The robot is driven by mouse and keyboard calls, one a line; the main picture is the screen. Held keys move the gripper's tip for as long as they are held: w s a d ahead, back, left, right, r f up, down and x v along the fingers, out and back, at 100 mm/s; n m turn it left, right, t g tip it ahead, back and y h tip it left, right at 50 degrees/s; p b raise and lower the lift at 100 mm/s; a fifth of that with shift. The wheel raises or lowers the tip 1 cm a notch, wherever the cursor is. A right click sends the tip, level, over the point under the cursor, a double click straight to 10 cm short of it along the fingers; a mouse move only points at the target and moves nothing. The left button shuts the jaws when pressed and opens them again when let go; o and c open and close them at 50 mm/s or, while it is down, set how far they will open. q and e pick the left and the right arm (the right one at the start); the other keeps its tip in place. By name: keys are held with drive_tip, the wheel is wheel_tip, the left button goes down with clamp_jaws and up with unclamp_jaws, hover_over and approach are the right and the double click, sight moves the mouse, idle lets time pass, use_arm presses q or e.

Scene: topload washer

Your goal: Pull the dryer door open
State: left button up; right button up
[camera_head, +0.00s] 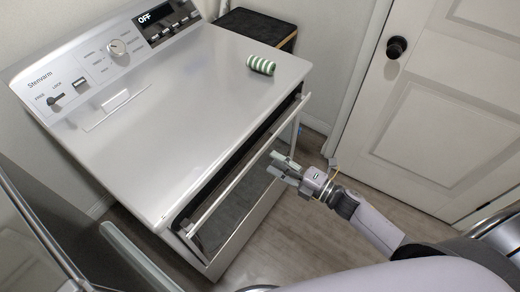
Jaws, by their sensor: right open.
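The dryer (185,110) is a silver-grey machine with a slanted control panel at its back. Its front door (216,222) has a pale frame and a dark, glossy pane. A dark gap runs between the dryer's top and the door's upper edge, so the door looks slightly ajar, tilted outward at the top. A long pale bar (248,168) runs along that upper edge. My right gripper (277,166) is open, with its fingers pointing left toward the door, just below and right of the bar. I cannot tell whether they touch it. My left gripper is not in view.
A green-and-white striped roll (261,65) lies on the dryer's top. A black box (257,29) stands behind the dryer. A white room door (440,110) with a black knob (397,46) is at right. Bare wooden floor (310,222) lies before the dryer.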

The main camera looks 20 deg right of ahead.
sight(261, 154)
drive_tip(key=x, duration=0.6)
drive_tip(key=shift+w+a+p, duration=0.2)
drive_tip(key=shift+w+p, duration=0.05)
drive_tip(key=shift+p, duration=0.15)
clamp_jaws()
idle(0.4)
